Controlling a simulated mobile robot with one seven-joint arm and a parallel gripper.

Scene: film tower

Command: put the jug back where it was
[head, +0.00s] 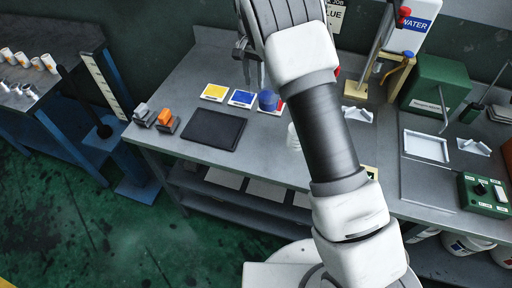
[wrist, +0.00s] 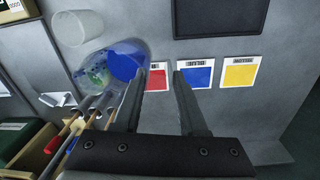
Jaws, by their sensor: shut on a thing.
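A blue jug (head: 268,101) shows at the red card, to the right of the blue card. In the wrist view a clear, blue-tinted jug (wrist: 98,66) shows at the left of the fingers, with strong blue inside and its right edge by the red card (wrist: 155,80). My gripper (head: 252,70) reaches over the bench from behind my arm. Its two fingers (wrist: 160,72) stand apart in the wrist view, the left one against the jug's edge. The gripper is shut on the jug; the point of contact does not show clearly. I cannot tell whether the jug touches the bench.
A blue card (head: 242,98) and a yellow card (head: 215,92) lie in a row. A dark mat (head: 213,130) lies in front. A white cup (wrist: 78,27) stands near the jug. A yellow stand (head: 356,90) and a green box (head: 437,84) stand to the right.

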